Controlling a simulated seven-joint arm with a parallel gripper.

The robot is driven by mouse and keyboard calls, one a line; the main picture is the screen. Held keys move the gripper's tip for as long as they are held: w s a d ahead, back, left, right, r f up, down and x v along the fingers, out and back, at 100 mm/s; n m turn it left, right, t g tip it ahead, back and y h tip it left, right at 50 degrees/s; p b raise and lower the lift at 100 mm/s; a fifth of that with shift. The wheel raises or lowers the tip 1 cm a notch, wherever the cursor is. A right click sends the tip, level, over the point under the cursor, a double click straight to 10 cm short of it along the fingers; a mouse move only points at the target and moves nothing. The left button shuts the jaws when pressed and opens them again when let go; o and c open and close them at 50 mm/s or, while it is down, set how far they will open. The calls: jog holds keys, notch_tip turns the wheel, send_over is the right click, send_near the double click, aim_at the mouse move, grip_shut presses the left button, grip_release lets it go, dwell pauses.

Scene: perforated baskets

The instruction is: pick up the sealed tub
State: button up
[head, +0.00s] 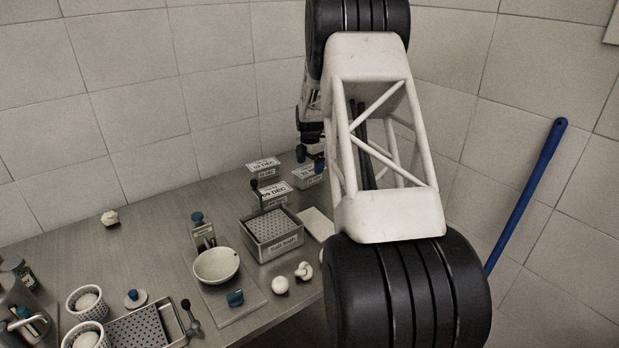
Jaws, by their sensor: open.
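Three pale tubs with printed date labels stand near the back wall: one at the back (263,168), one in front of it (275,192) and one to the right (309,175). I cannot tell which of them is the sealed tub. My arm hides the area to the right.
A perforated basket (270,250) with a label stands in front of the tubs. A white bowl (216,264) sits on a board (236,308), left of an egg (280,285) and a mushroom (303,270). Another perforated tray (147,330) lies front left. The back-left counter is mostly clear.

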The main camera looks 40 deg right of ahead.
aim_at(309, 170)
jog(key=shift+a+f, duration=0.1)
jog(key=shift+f, duration=2.5)
jog(key=c, duration=1.2)
jog(key=shift+r, duration=0.1)
jog(key=shift+r, duration=0.7)
notch_tip(309, 170, up, 2)
jog(key=shift+r, duration=0.1)
jog(key=s+a, duration=0.2)
jog(key=s, duration=0.2)
jog(key=s+a+r, duration=0.1)
jog(key=s+a, duration=0.2)
jog(key=s, duration=0.2)
jog(key=s+a, duration=0.2)
jog(key=s, duration=0.3)
jog(key=shift+a+r, duration=0.15)
jog(key=shift+a, duration=0.15)
